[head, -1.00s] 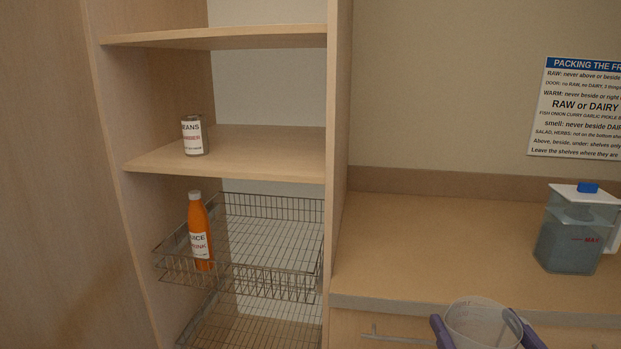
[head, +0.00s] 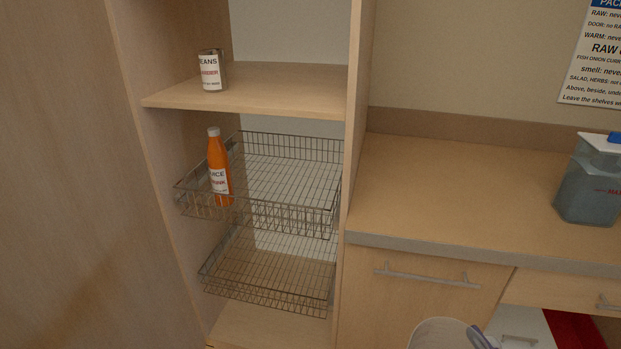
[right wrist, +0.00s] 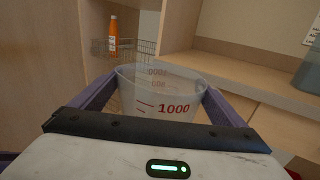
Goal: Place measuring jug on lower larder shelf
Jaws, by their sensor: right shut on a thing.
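The measuring jug (right wrist: 160,92) is clear plastic with red marks and "1000" on its side. My right gripper (right wrist: 158,85) is shut on it, with a purple finger on each side in the right wrist view. In the head view only the jug's upper part (head: 443,334) shows at the bottom edge, in front of the counter unit. The larder has a wooden shelf (head: 290,88) with a beans can (head: 211,72) at its left; the rest of that shelf is clear. My left gripper is out of view.
Below the wooden shelf are an upper wire basket (head: 285,180) holding an orange juice bottle (head: 219,168) and an empty lower wire basket (head: 275,268). A larder side panel (head: 358,120) separates the counter (head: 450,200).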

